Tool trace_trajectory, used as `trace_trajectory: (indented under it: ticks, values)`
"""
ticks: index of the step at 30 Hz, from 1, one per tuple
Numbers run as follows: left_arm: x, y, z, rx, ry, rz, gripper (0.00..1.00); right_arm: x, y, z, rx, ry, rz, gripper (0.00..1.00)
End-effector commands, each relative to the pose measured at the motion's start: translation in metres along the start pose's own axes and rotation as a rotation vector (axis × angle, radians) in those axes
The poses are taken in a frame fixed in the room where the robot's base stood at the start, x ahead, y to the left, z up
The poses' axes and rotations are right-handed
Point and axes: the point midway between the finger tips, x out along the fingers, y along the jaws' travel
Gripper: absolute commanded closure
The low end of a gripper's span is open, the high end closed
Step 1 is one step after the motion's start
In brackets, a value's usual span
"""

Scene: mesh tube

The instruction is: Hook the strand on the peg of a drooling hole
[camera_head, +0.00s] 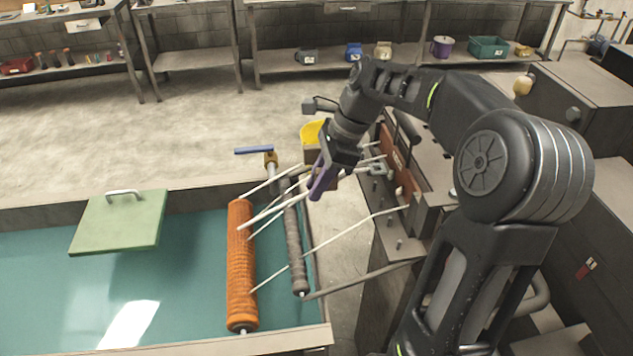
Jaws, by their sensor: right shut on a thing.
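Several pale strands (330,238) stretch from the machine face at right to an orange mesh tube (241,265) at left. The tube lies lengthwise in a green-blue water trough (190,275). My right gripper (318,192) reaches down from the upper right, its purple fingers shut on a pale strand (275,211) between tube and machine. The fingers cover the gripped part. The machine's reddish plate (392,160) carries small metal pegs (380,168). The holes are too small to make out, and the arm partly hides the plate. My left gripper is not in view.
A dark ribbed roller (293,250) lies beside the tube. A valve with a blue handle (254,150) stands at the trough's far edge. A green lid (120,222) lies at left.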

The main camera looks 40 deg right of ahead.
Motion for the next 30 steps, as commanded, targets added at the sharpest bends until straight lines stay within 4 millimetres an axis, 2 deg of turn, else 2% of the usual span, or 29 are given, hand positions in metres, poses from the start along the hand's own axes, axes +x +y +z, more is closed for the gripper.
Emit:
trace_trajectory:
  ticks: [11, 30]
  values:
    - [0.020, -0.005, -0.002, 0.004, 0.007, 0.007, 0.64, 0.021, 0.000, -0.009, 0.001, 0.000, 0.000, 1.00]
    - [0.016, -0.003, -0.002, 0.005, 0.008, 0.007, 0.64, 0.021, 0.000, -0.008, 0.000, 0.000, 0.001, 1.00]
